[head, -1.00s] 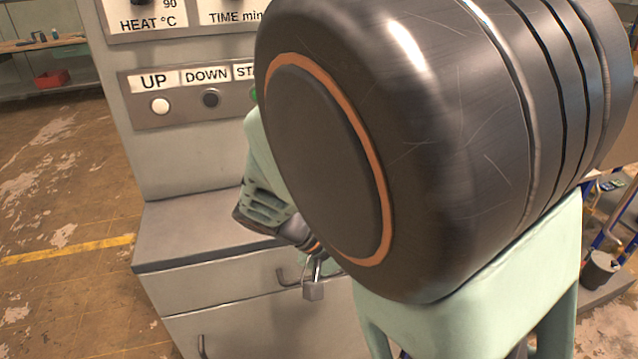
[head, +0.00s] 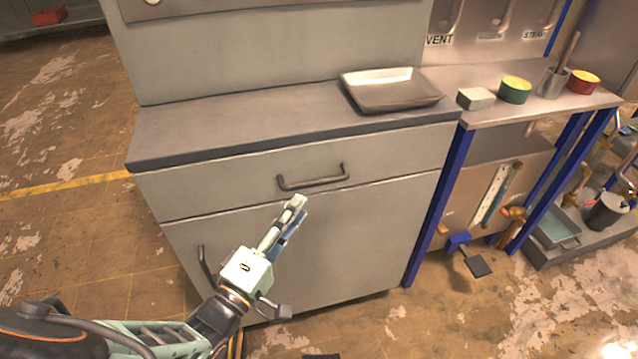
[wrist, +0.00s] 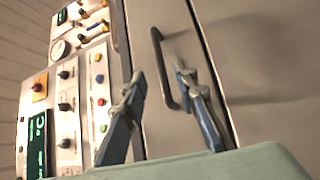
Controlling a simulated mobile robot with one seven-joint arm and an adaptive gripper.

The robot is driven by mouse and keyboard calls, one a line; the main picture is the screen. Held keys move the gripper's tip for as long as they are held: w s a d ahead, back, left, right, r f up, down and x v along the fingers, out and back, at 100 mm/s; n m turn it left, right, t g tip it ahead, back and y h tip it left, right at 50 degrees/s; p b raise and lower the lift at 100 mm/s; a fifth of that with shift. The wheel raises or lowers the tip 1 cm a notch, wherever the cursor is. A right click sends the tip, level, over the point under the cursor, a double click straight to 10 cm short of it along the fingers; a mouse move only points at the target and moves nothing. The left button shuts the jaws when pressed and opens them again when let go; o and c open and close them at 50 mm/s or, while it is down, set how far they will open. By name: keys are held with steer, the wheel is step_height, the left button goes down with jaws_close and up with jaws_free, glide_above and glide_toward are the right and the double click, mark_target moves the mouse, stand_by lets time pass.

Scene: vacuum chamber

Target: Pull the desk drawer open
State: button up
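The desk drawer (head: 230,182) is the wide grey front under the worktop, and it looks closed, flush with the cabinet. Its dark bar handle (head: 313,183) is in the middle of the front. My gripper (head: 294,203) is just below the handle in the head view, fingers pointing up toward it. In the wrist view my gripper (wrist: 160,78) has its two fingers spread apart, with the handle (wrist: 157,60) showing in the gap between them, beyond the tips. The fingers do not appear closed on it; exact distance is hard to judge.
A metal tray (head: 392,100) sits on the worktop (head: 240,128). A lower door with a vertical handle (head: 205,265) is below the drawer. At right, a bench (head: 540,95) with blue legs carries small tins. Buttons and dials (wrist: 66,105) show in the wrist view. Floor at left is clear.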

mark_target(318, 180)
steer(key=b+x, duration=0.1)
steer(key=x, duration=0.8)
steer(key=shift+d, duration=0.15)
steer(key=shift+c, duration=0.4)
jaws_close()
